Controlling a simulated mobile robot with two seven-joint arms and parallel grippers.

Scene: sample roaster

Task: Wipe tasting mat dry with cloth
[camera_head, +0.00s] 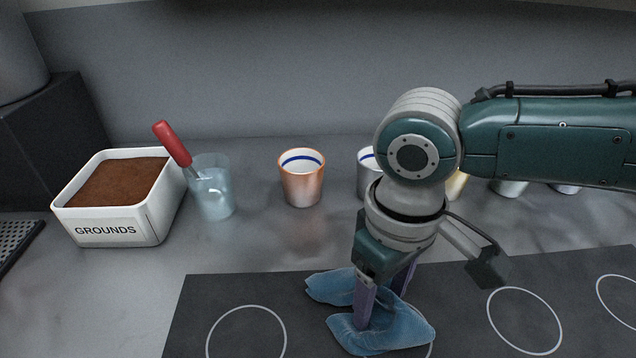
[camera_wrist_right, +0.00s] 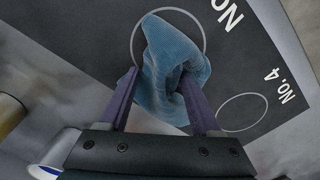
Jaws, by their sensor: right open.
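The blue cloth (camera_head: 395,331) lies bunched on the dark tasting mat (camera_head: 235,289), over one of the mat's white circles. The mat fills the front of the counter; its white rings and number labels also show in the right wrist view (camera_wrist_right: 95,25). My right gripper (camera_head: 382,297) points down at the cloth with its purple fingers apart. In the right wrist view the cloth (camera_wrist_right: 170,50) lies between and beyond the open fingers; whether they touch it I cannot tell. I see no clear wet patch on the mat. My left gripper is not in view.
A white bin marked GROUNDS (camera_head: 105,231) stands at the left. Beside it is a clear cup (camera_head: 215,198) holding a red-handled tool (camera_head: 172,143). An orange cup (camera_head: 302,185) stands behind the mat; more cups are partly hidden behind my right arm.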

